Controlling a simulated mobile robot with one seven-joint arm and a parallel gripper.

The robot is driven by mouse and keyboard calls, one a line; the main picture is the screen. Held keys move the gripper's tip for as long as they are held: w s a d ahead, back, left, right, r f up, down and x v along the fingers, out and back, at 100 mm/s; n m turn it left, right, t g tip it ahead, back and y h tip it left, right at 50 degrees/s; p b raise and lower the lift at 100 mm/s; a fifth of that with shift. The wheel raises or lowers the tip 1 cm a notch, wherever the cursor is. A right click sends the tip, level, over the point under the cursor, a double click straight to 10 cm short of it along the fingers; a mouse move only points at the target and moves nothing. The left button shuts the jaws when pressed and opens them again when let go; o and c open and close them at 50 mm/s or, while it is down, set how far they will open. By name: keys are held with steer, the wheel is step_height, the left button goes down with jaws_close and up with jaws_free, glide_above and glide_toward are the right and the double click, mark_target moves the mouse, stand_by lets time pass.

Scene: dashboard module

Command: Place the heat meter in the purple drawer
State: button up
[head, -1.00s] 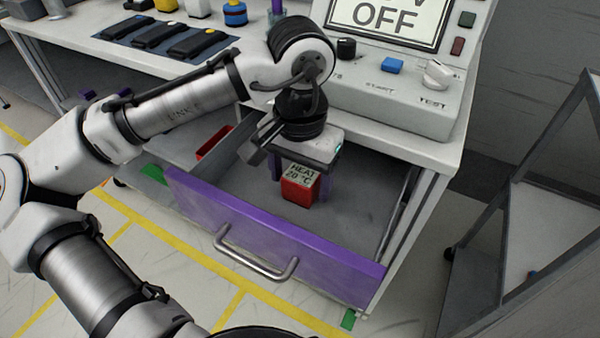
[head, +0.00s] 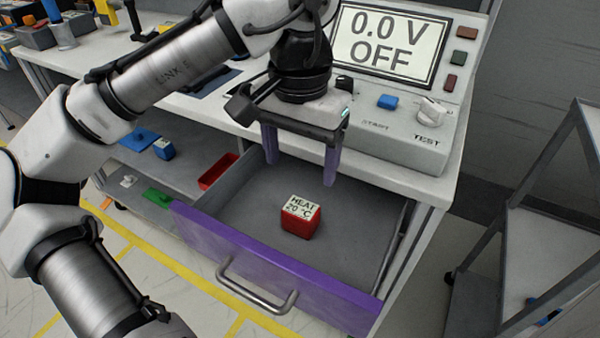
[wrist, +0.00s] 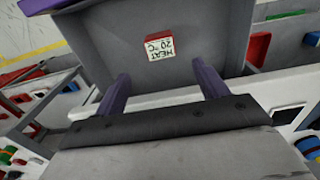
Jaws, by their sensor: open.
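The heat meter (head: 301,217) is a small red block with a pale top label reading "HEAT 20 °C". It rests on the grey floor of the open purple drawer (head: 255,262), near the middle. In the wrist view the heat meter (wrist: 160,46) also lies inside the drawer, beyond the fingertips. My gripper (head: 300,168) is open and empty, raised above the back part of the drawer. Its two purple fingers are apart, and neither touches the heat meter. In the wrist view the fingers (wrist: 163,84) stand wide with nothing between them.
The workbench holds a test unit with a screen (head: 390,45) reading "0.0 V OFF", just behind my gripper. A lower shelf with a red tray (head: 218,172) lies left of the drawer. A grey rack (head: 540,220) stands at the right. The drawer handle (head: 257,290) juts forward.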

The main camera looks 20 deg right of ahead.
steer(key=shift+r, duration=0.45)
